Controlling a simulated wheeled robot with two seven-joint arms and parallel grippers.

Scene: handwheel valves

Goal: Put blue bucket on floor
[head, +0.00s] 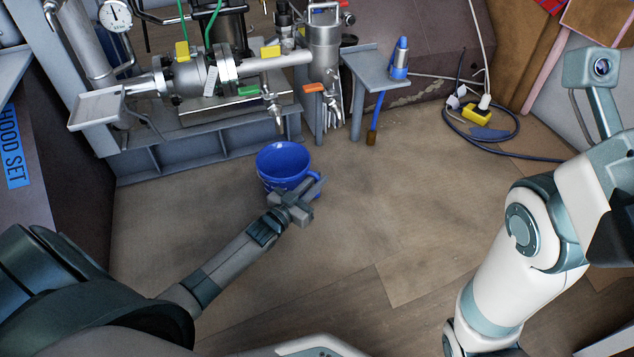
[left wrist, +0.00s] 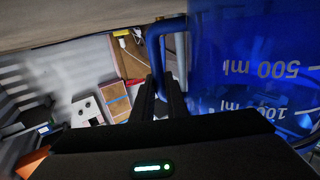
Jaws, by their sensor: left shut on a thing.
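The blue bucket (head: 282,160) is in the middle of the head view, open side up, in front of the metal valve stand. My left gripper (head: 310,190) is at its near right side, shut on its handle. In the left wrist view the bucket (left wrist: 245,65) fills the right side, with white volume marks on its wall. There the fingers (left wrist: 170,95) close on the blue handle (left wrist: 158,45). The fingers hide part of the handle. I cannot tell whether the bucket's base touches the floor (head: 400,215). My right gripper is not in view.
A cable (head: 515,135) lies at the back right. The middle floor is clear.

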